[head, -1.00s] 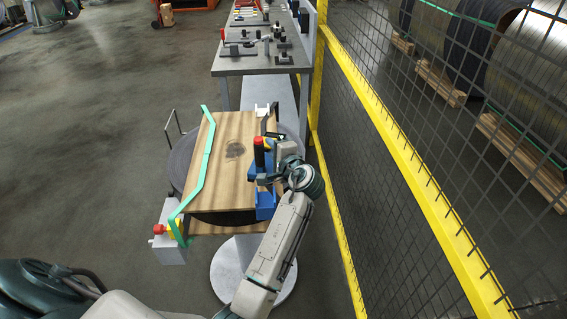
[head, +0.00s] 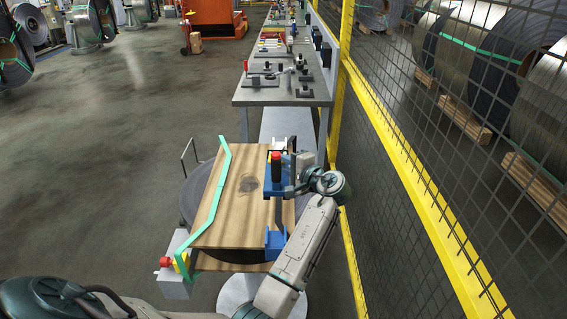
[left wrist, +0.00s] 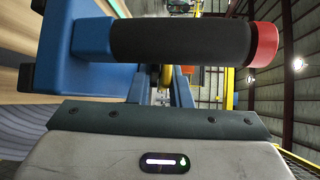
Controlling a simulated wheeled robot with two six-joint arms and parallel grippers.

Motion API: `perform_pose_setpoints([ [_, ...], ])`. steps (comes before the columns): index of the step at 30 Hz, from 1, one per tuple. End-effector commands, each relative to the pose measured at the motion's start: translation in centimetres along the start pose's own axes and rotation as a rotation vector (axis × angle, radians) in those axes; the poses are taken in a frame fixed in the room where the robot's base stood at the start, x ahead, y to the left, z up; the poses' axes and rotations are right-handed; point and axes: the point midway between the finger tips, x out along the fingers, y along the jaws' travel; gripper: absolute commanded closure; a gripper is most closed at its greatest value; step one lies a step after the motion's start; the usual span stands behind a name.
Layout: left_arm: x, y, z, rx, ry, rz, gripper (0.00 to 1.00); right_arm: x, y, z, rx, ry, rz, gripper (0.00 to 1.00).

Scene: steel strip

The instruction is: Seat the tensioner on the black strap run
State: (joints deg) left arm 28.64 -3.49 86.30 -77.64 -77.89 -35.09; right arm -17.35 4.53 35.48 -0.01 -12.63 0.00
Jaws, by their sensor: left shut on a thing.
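The tensioner (head: 275,184) is a blue tool with a black grip and a red cap. My left gripper (head: 293,188) is shut on it at its right side, over the right edge of the wooden board. In the left wrist view the tensioner's black handle (left wrist: 180,40) lies across the top, with its red end at right and blue body at left. The black strap run (head: 279,214) shows below the tensioner, along the board's right side. Whether the tensioner touches the strap is hidden. My right gripper is not in view.
A blue block (head: 275,243) sits at the board's near right corner. A green strap (head: 215,190) crosses the board's left side, beside a grey box (head: 175,270) with red and yellow parts. A yellow-framed mesh fence (head: 390,145) stands right. A bench (head: 285,92) with tools stands beyond.

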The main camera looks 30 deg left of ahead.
Motion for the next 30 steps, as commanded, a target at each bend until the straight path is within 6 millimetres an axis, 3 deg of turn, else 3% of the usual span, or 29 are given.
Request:
perform_pose_setpoints([
  [21,0.8,4.7,-0.6,-0.004,0.000,-0.006,1.00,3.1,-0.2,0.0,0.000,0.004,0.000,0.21],
  [30,0.9,5.5,-0.7,-0.005,0.000,-0.006,1.00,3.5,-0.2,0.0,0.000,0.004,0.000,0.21],
])
